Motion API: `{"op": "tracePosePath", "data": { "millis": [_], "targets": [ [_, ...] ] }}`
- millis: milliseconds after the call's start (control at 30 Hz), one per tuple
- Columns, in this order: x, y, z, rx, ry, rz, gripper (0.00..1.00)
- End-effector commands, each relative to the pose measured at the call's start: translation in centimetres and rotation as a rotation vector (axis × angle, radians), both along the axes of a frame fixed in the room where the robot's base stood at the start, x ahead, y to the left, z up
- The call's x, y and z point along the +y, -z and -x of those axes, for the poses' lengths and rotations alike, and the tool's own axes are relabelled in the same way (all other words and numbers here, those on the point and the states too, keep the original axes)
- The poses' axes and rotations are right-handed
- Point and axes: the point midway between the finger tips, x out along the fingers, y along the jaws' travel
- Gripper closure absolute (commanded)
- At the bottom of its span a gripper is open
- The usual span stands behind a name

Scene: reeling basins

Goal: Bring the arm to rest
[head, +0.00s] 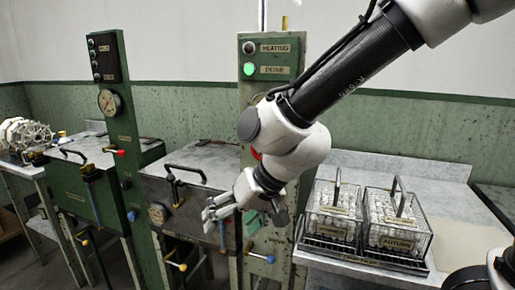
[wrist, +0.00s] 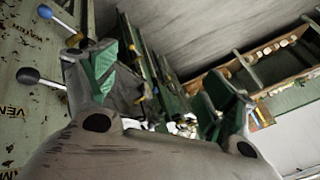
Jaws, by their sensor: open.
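My arm reaches in from the upper right of the head view, with a dark tube and white joints. My gripper (head: 222,212) hangs in front of the middle basin (head: 180,190) and the green post, pointing left and down. Its fingers are apart and nothing shows between them. In the wrist view my gripper (wrist: 170,85) shows two green-padded fingers spread wide, with basin fittings seen beyond them. The arm is bent and held above the basins' front edge. I cannot tell whether it touches anything.
Two wire baskets (head: 335,213) with handles stand in a dark tray on the right bench. Levers with blue, yellow and red knobs stick out in front. A reel (head: 25,135) stands far left.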

Motion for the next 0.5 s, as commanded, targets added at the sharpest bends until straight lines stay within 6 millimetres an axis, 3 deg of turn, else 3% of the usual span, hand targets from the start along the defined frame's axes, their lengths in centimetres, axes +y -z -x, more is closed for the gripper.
{"op": "tracePosePath", "data": {
  "millis": [33, 167, 300, 400, 500],
  "targets": [
    [-4.5, -0.8, -0.1, 0.014, -0.031, 0.063, 0.16],
    [-15.4, -2.3, 0.6, 0.047, -0.079, 0.241, 0.16],
    [-26.9, -4.3, 2.4, 0.065, -0.010, 0.402, 0.16],
    [-34.0, -6.0, 4.0, 0.038, 0.124, 0.468, 0.16],
    [-38.0, -7.5, 5.0, -0.020, 0.278, 0.461, 0.16]
  ]
}}
